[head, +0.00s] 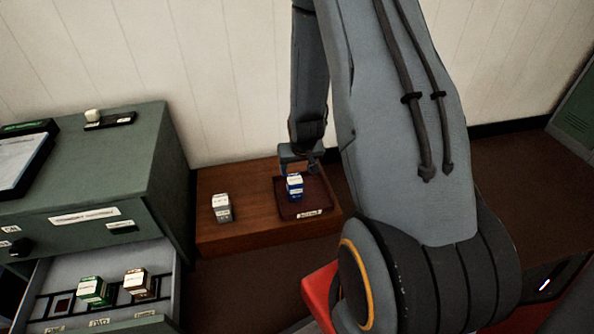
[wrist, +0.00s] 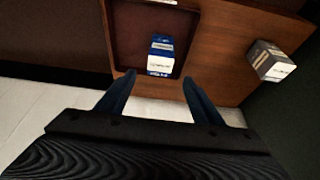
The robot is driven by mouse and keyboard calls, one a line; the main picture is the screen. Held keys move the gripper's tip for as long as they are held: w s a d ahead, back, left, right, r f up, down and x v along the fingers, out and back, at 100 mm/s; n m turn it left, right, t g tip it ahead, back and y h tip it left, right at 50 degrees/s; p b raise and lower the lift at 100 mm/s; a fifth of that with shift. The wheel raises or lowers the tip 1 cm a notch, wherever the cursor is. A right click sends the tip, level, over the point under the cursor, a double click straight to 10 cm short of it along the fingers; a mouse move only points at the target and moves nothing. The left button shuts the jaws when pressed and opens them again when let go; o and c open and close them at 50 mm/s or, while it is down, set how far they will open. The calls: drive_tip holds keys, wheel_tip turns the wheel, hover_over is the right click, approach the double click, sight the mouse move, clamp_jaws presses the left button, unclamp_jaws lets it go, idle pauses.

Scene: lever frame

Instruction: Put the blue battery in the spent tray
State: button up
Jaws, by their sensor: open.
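A grey-and-white battery (head: 221,208) stands on the wooden stand (head: 250,232), left of the tray. A green cabinet (head: 150,200) rises at the left. Its open drawer (head: 60,262) holds a green battery (head: 94,291) and a brown-and-white one (head: 139,283).

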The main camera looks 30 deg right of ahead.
drive_tip(key=s+a+r+n+g+y, duration=0.1)
drive_tip(key=s+a+r+n, duration=0.15)
drive_tip(key=a+r, duration=0.8)
drive_tip(key=s+a+r+n+y, duration=0.15)
drive_tip(key=s+a+r, duration=0.25)
drive_tip(key=a+r, duration=0.65)
drive_tip(key=s+a+r+n+g, duration=0.1)
drive_tip(key=s+a+r, duration=0.3)
drive_tip(key=s+a, duration=0.4)
drive_tip(key=s+a+r+n+g, duration=0.2)
drive_tip(key=s+a+r+n, duration=0.2)
drive_tip(key=s+a, duration=0.4)
drive_tip(key=s+r, duration=0.1)
drive_tip(key=s, duration=0.6)
drive_tip(key=shift+s+r+p, duration=0.3)
drive_tip(key=shift+s, duration=0.05)
drive_tip(key=shift+y, duration=0.25)
